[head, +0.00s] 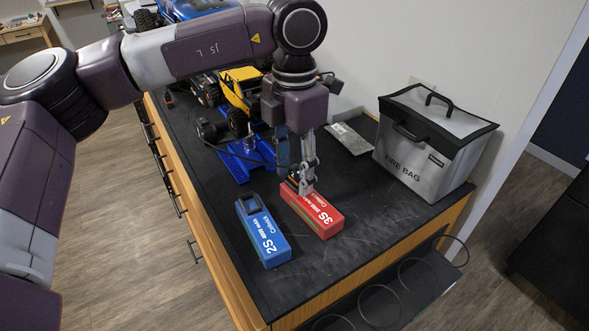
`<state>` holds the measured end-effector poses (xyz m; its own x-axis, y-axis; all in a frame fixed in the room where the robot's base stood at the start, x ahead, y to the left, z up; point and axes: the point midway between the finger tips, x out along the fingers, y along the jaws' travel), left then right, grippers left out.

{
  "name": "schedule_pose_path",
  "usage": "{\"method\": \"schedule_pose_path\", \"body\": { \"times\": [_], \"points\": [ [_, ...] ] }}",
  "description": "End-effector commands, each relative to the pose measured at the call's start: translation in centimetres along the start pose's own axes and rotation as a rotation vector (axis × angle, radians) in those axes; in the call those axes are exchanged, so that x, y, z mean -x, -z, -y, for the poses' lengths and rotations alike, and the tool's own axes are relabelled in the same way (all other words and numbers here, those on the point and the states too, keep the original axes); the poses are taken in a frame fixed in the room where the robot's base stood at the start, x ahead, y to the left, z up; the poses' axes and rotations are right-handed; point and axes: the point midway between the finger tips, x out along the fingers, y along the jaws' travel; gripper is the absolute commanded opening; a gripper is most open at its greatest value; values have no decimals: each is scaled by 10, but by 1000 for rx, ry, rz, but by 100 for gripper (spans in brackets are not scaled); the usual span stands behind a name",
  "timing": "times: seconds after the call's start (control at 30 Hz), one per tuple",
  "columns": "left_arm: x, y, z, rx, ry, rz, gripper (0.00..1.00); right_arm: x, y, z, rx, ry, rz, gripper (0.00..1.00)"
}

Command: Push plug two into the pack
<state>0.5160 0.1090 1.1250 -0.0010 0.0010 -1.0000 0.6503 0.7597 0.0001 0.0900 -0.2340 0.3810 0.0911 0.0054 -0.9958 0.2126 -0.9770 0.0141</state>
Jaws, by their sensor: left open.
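A red battery pack (318,215) marked 3S lies on the dark bench top. A blue pack (262,232) marked 2S lies to its left, with a dark socket-like recess at its far end. My left gripper (305,188) points down at the far end of the red pack, its fingers open and close to or touching that end. A small dark and orange part shows beside the fingertips; I cannot tell which plug it is or how deep it sits. A dark cable runs from the vehicle side toward the gripper. My right gripper is out of view.
A yellow crawler (240,88) stands behind a blue stand (240,158), partly hidden by my left arm. A grey fire bag (428,145) stands at the right, with a flat metal plate (349,139) near it. The bench's front right corner is clear.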

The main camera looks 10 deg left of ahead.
Motion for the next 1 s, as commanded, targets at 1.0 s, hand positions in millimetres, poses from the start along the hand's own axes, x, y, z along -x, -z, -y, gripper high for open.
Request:
{"method": "schedule_pose_path", "body": {
  "times": [1.0],
  "points": [
    [120,0,0,0,1,-1,41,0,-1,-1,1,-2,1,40]
  ]
}}
